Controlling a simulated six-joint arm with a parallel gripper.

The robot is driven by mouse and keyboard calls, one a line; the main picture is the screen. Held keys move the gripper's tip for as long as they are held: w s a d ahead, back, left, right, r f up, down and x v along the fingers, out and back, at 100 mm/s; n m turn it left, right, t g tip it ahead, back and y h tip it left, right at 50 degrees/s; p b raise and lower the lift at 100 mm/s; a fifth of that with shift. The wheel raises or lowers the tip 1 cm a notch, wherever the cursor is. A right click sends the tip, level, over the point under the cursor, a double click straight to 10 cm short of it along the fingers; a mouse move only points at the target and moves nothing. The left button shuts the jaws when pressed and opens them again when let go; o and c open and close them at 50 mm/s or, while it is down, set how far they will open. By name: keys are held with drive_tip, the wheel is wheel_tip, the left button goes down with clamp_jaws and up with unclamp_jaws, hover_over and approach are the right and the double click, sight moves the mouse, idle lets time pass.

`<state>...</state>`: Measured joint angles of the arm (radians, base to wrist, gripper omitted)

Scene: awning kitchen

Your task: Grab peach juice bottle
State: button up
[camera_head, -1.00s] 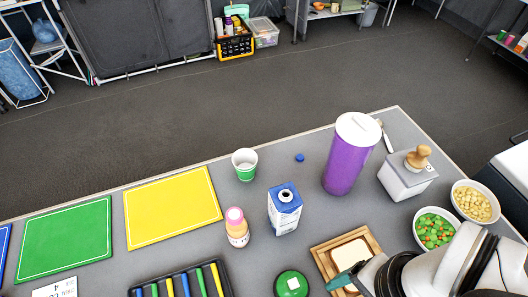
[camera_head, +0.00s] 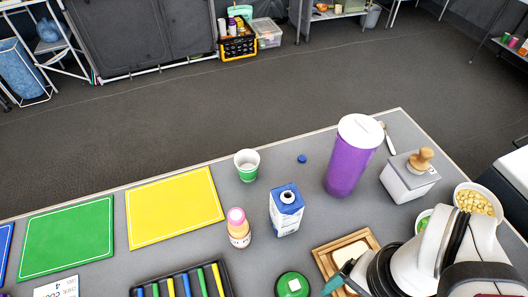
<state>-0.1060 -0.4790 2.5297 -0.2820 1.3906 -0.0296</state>
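The peach juice bottle (camera_head: 238,230) is most likely the small upright bottle with a pink cap and orange contents, standing on the grey table left of the blue and white carton. My arm reaches in at the lower right. A teal piece at its left end, which looks like a fingertip of my gripper (camera_head: 336,284), is over the edge of the wooden tray. It is right of the bottle and well apart from it. The rest of the gripper is hidden by the arm, so its opening does not show.
A carton (camera_head: 286,211) stands close right of the bottle, with a paper cup (camera_head: 247,165) behind. A black tray of coloured handles (camera_head: 184,284), a round green item (camera_head: 292,285) and the wooden tray (camera_head: 322,256) lie in front. A purple canister (camera_head: 350,160) stands further right.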

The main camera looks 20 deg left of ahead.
wheel_tip(320, 180, down, 2)
drive_tip(key=w+a+n+g+h, duration=0.1)
drive_tip(key=a+n+h, duration=0.25)
drive_tip(key=n, duration=0.55)
drive_tip(key=n+t+y, duration=0.3)
drive_tip(key=n+t, duration=1.3)
drive_tip(key=n, duration=1.5)
approach(233, 223)
drive_tip(key=x, duration=1.2)
drive_tip(key=shift+f, duration=0.2)
drive_tip(key=shift+s, duration=0.1)
clamp_jaws()
